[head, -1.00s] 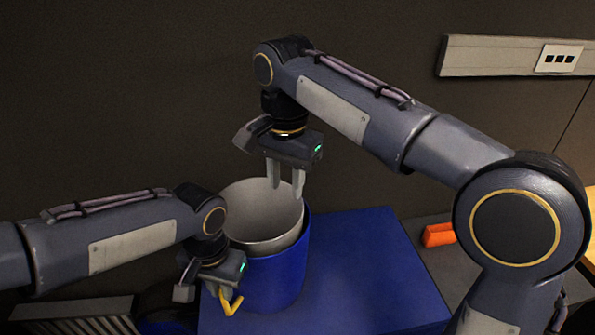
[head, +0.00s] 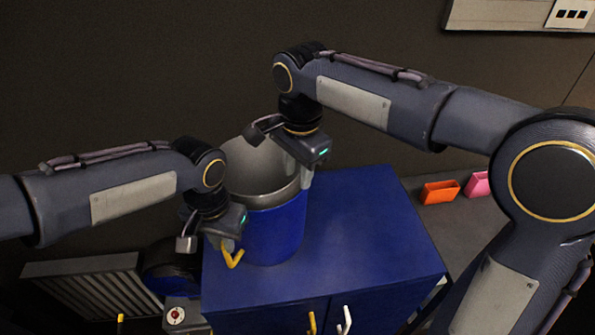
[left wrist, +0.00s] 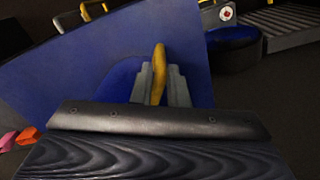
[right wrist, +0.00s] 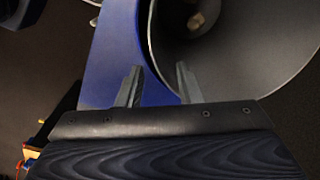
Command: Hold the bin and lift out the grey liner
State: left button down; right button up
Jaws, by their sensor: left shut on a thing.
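A blue bin (head: 274,235) stands on a blue cabinet top, with the grey liner (head: 256,168) inside it and its rim above the bin's. My left gripper (head: 229,248) is shut on the bin's yellow handle (head: 234,261), which shows between the fingers in the left wrist view (left wrist: 158,75). My right gripper (head: 301,170) is at the liner's right rim, fingers pointing down. In the right wrist view its fingers (right wrist: 158,86) are apart, with the liner's edge (right wrist: 151,40) running between them. Whether they touch it, I cannot tell. The fingertips are partly hidden in the head view.
The cabinet top (head: 365,235) is clear right of the bin. Orange (head: 440,191) and pink (head: 478,184) holders sit on a grey surface further right. Yellow (head: 312,323) and white (head: 344,320) handles are on the cabinet front. Something small and pale (right wrist: 197,20) lies inside the liner.

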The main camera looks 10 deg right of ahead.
jog(key=shift+f, duration=0.5)
grip_shut()
